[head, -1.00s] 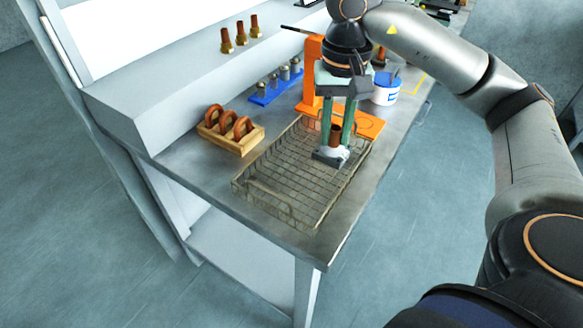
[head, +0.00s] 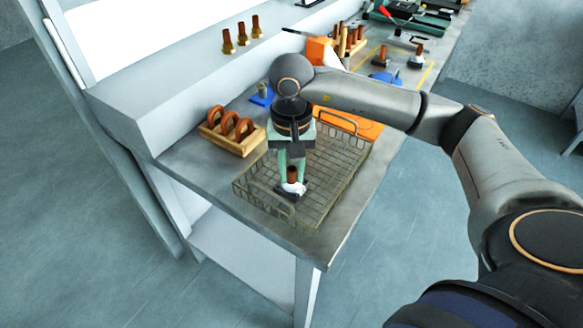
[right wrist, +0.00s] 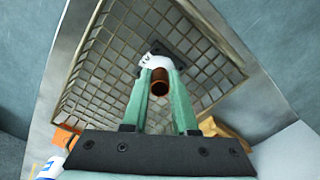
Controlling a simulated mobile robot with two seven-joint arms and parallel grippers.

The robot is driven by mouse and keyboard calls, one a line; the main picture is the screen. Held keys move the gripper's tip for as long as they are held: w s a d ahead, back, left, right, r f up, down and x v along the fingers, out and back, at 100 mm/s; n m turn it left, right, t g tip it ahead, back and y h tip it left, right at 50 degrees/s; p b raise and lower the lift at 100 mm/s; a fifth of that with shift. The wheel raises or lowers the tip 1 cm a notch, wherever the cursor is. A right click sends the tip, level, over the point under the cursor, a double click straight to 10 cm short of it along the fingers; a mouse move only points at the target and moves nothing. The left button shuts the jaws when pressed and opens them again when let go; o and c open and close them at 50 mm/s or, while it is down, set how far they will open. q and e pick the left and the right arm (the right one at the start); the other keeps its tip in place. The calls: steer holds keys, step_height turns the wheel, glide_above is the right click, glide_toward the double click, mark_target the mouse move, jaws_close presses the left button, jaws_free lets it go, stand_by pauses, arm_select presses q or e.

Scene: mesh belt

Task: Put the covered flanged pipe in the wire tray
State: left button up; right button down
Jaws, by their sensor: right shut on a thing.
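The covered flanged pipe (head: 292,174) is a brown tube with a white wrap around its foot and a dark square flange. My right gripper (head: 292,182) points down and is shut on it, holding it upright over the near left part of the wire tray (head: 335,172). I cannot tell whether the flange touches the mesh. In the right wrist view the pipe (right wrist: 160,88) sits between the green fingers (right wrist: 160,76), with the flange against the mesh of the wire tray (right wrist: 98,62) behind. The rest of the tray looks empty. My left gripper is not in view.
A wooden rack (head: 232,133) with brown rings stands left of the tray. An orange board (head: 350,122) lies beyond it, partly behind my arm. Several brown fittings (head: 242,36) stand on the ledge. More flanged parts (head: 417,54) stand at the far end of the bench.

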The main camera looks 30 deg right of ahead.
mark_target(291, 169)
steer(key=shift+f, duration=0.15)
steer(key=c, duration=0.7)
jaws_free()
steer(key=shift+r, duration=0.2)
step_height(291, 169, up, 12)
steer(key=shift+r, duration=0.1)
